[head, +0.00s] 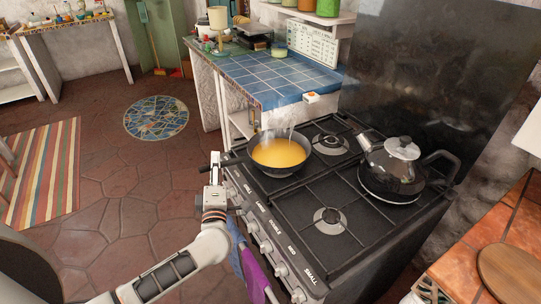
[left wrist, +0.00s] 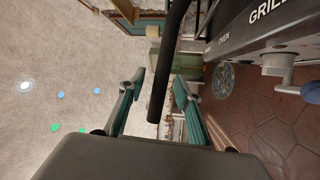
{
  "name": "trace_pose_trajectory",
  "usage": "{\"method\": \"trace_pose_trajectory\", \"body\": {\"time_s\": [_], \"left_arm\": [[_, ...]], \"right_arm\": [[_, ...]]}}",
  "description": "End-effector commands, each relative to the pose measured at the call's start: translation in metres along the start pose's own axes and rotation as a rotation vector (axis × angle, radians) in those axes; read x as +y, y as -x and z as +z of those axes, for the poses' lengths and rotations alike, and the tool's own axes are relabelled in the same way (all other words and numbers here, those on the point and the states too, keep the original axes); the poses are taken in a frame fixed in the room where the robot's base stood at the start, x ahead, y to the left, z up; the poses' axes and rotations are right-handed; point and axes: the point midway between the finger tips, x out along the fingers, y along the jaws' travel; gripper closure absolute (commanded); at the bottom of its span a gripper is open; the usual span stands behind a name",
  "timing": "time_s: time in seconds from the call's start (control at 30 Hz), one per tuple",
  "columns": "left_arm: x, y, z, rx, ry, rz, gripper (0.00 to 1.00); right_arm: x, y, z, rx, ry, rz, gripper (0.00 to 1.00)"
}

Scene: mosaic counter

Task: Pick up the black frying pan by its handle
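The black frying pan (head: 256,164) sits on the front left burner of the stove, filled with yellow-orange food. Its handle (head: 204,168) sticks out left past the stove's front edge. My left gripper (head: 215,168) is at this handle, beyond the stove's front edge. In the left wrist view, my left gripper (left wrist: 158,82) is open. The dark handle (left wrist: 168,70) runs between its two teal-padded fingers, with a visible gap on each side. My right gripper is in neither view.
A dark kettle (head: 392,172) stands on the stove's right side. The stove (head: 296,208) has knobs along its front, with blue and purple cloths (head: 254,272) hanging there. A blue-tiled counter (head: 268,78) lies behind. The floor left of the stove is open.

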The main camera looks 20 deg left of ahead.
Motion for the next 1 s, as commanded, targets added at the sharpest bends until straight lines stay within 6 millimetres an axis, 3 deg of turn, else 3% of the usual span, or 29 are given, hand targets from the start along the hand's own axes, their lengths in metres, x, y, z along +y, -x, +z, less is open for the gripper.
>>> {"method": "trace_pose_trajectory", "body": {"time_s": [0.03,0.13,0.67,0.87,1.0], "left_arm": [[0.000,0.000,0.000,0.000,0.000,0.000,0.74],[0.000,0.000,0.000,0.000,0.000,0.000,1.00],[0.011,-0.002,-0.002,0.003,0.010,0.007,1.00],[0.040,-0.006,-0.008,0.004,0.014,0.008,1.00],[0.072,-0.010,-0.014,0.003,0.014,0.011,1.00]], "right_arm": [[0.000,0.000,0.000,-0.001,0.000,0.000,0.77],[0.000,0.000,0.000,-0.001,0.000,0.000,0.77],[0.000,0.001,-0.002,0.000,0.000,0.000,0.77],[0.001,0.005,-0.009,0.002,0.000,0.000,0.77],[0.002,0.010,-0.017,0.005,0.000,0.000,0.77]]}}
